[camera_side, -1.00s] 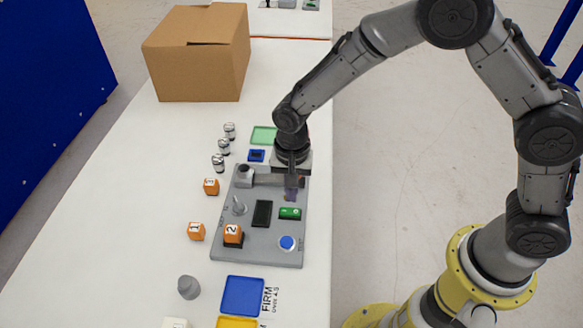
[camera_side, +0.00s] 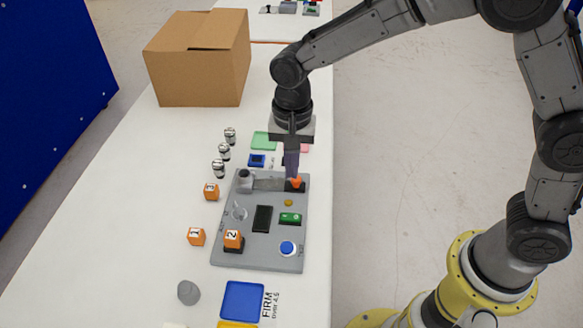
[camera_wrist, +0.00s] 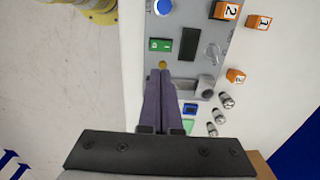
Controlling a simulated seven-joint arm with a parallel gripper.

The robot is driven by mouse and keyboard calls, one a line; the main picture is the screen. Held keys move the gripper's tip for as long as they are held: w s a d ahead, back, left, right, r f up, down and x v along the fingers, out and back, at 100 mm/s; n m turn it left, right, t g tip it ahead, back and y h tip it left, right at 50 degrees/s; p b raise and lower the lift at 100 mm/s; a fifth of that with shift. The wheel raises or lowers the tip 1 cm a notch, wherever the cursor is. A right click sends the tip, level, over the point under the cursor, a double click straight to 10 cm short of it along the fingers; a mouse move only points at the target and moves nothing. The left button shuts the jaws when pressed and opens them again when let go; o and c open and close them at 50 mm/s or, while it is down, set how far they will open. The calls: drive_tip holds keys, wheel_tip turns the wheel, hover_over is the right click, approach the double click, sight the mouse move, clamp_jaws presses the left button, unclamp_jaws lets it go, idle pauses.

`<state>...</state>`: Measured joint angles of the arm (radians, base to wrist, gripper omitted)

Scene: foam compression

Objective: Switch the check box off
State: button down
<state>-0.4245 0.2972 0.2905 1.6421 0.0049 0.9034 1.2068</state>
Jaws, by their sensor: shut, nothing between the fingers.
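The check box is a grey panel (camera_side: 235,252) on the white table. It carries a green rocker switch (camera_side: 290,218), a blue round button (camera_side: 287,248), a black rectangle (camera_side: 262,218), a small metal lever (camera_side: 239,212) and an amber dot (camera_side: 288,203). A grey bar lies along its far edge, with an orange-red piece (camera_side: 297,183) at its right end. My gripper (camera_side: 292,178) is shut and empty, pointing down at that end; I cannot tell if it touches. In the wrist view, the fingertips (camera_wrist: 160,74) appear just beside the amber dot (camera_wrist: 162,65).
Orange numbered blocks (camera_side: 211,192) stand on and left of the panel, with several small metal cylinders (camera_side: 224,151) behind. A cardboard box (camera_side: 200,75) stands at the back. Blue (camera_side: 242,300) and green (camera_side: 262,140) trays lie before and behind the panel.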

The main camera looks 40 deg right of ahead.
sight(285, 215)
drive_tip(key=shift+w+a, duration=0.5)
drive_tip(key=shift+w, duration=0.05)
drive_tip(key=shift+f, duration=0.1)
wheel_tip(285, 215, down, 14)
drive_tip(key=shift+r, duration=0.1)
idle(0.3)
drive_tip(key=shift+f, duration=0.25)
idle(0.3)
